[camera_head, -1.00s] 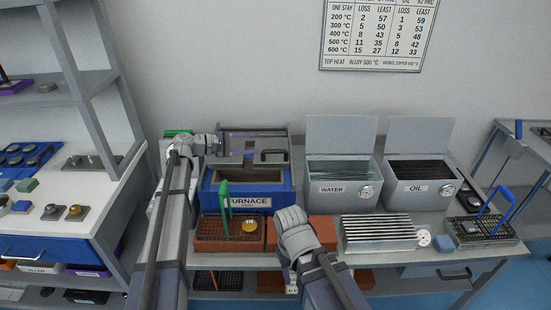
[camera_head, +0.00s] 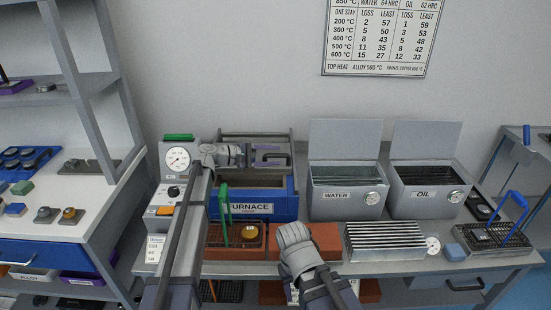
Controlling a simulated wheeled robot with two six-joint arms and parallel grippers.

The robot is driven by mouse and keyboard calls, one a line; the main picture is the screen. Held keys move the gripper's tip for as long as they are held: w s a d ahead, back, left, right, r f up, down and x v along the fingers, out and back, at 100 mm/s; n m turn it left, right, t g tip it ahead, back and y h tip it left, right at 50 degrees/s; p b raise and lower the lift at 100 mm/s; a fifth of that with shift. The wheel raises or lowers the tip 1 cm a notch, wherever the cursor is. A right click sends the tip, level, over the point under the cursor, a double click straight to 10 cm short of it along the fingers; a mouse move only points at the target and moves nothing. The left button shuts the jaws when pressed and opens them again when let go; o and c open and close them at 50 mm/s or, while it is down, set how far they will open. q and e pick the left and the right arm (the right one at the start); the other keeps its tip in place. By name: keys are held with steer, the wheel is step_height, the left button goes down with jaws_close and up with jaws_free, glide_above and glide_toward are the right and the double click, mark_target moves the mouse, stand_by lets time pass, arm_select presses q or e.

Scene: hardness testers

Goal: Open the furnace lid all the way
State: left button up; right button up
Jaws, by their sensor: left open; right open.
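The blue furnace (camera_head: 283,208) stands on the bench, left of centre, with its "FURNACE" label facing me. Its brown-lined opening shows at the top. The grey furnace lid (camera_head: 262,140) is raised behind the opening; its exact angle is hard to tell. The lid's dark handle (camera_head: 270,149) sticks out in front of it. My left gripper (camera_head: 250,155) is open, above the opening and just left of the handle; I cannot tell whether it touches it. My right gripper (camera_head: 291,235) is open and low in front of the furnace, over the red bricks, with its fingers mostly hidden.
A gauge panel (camera_head: 176,163) stands left of the furnace, partly behind my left arm. A basket with a green handle (camera_head: 223,205) sits in front. The water tank (camera_head: 340,205) and oil tank (camera_head: 425,200) stand to the right, with a ribbed rack (camera_head: 385,240) before them.

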arm_select(q)
steer(key=shift+w+d+f, duration=0.15)
steer(key=shift+d, duration=0.45)
jaws_close()
stand_by(1.1)
